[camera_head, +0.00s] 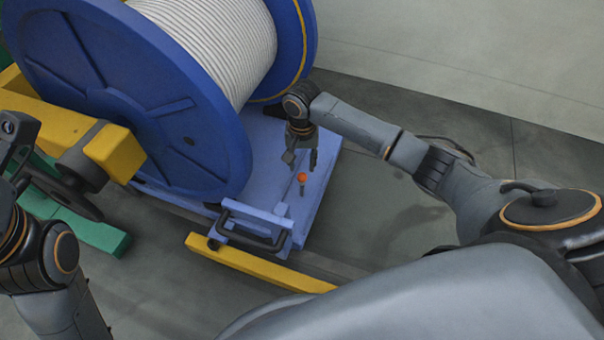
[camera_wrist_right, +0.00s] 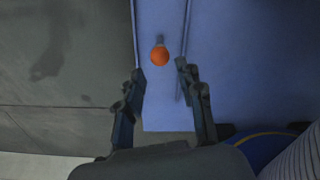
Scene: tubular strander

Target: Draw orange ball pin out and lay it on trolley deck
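The orange ball pin (camera_head: 302,177) is at the right part of the blue trolley deck (camera_head: 321,189), with a short grey part showing below the ball. In the right wrist view the orange ball (camera_wrist_right: 159,56) lies ahead of the fingertips, about midway between them. A grey piece shows behind it; how deep the pin sits is hidden. My right gripper (camera_head: 301,160) is open and empty, just above and behind the ball in the head view. Its two spread fingers also show in the right wrist view (camera_wrist_right: 162,82). What seems to be my left gripper (camera_head: 15,135) is at the far left edge, its fingers unclear.
A large blue reel (camera_head: 190,130) wound with pale cable (camera_head: 222,38) stands on the deck. A dark handle (camera_head: 250,236) is at the deck's front edge. A yellow bar (camera_head: 258,264) lies in front. Bare deck surrounds the ball; grey floor is open to the right.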

